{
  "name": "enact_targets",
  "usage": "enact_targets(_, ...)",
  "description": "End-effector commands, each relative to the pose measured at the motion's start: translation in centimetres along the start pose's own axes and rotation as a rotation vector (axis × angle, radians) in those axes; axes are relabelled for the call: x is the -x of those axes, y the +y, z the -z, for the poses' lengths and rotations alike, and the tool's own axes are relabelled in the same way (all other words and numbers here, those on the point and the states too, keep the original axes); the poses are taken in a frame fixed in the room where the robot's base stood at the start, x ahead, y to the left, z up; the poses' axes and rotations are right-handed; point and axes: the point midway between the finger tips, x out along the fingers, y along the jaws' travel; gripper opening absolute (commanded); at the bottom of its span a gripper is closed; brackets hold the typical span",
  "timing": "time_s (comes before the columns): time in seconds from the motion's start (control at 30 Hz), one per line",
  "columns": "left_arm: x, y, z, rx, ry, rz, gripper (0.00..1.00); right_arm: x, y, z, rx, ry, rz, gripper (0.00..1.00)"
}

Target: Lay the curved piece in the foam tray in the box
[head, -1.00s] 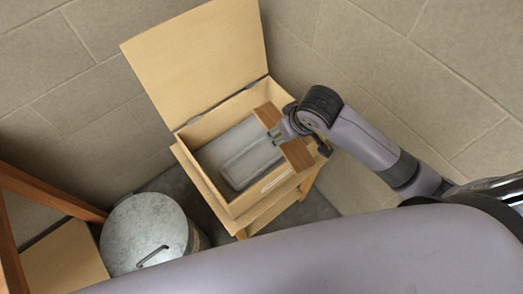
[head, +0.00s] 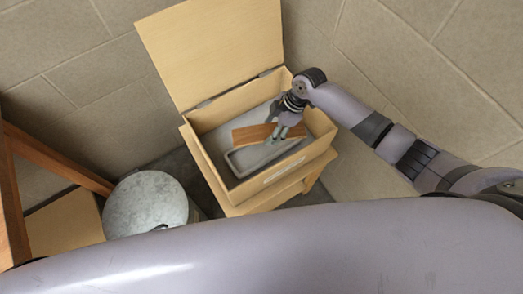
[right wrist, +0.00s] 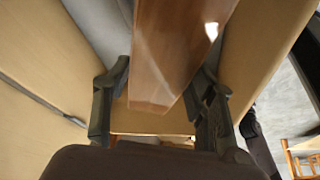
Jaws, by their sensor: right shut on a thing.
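The curved piece (head: 255,133), a brown wooden strip, lies across the open box (head: 226,196) in the head view. My right gripper (head: 283,132) is shut on it near its right end. In the right wrist view the piece (right wrist: 175,50) runs between the two fingers (right wrist: 160,95). The grey foam tray (head: 262,157) is inside the box, below the piece and partly hidden by it. I cannot tell whether the piece touches the tray. My left gripper is not in view.
The box lid (head: 215,50) stands open at the back. The box rests on a small wooden stand (head: 300,185). A round metal bin (head: 147,203) is at the left, beside a wooden frame (head: 55,158). Tiled walls close off the back.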

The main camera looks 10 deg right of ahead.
Motion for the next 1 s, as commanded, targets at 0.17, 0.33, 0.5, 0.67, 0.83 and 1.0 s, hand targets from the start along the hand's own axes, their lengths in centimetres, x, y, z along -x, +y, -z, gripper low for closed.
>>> enact_targets(0.17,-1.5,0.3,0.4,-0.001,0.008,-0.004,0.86,-1.5,0.0,-0.6,0.000,0.000,0.000,0.21)
enact_targets(0.33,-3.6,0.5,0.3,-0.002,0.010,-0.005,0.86,-3.5,-0.1,-1.4,0.000,0.000,0.000,0.21)
enact_targets(0.5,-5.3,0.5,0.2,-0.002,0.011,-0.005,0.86,-5.1,-0.1,-2.1,-0.001,0.000,0.000,0.21)
enact_targets(0.67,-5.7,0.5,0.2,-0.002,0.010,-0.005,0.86,-5.4,-0.1,-2.2,-0.001,0.000,0.000,0.21)
enact_targets(0.83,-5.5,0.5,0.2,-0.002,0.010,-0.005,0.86,-5.3,-0.1,-2.2,-0.001,0.000,0.000,0.21)
enact_targets(1.0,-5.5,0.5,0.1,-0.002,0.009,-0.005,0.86,-5.3,-0.1,-2.2,-0.001,0.000,0.000,0.60)
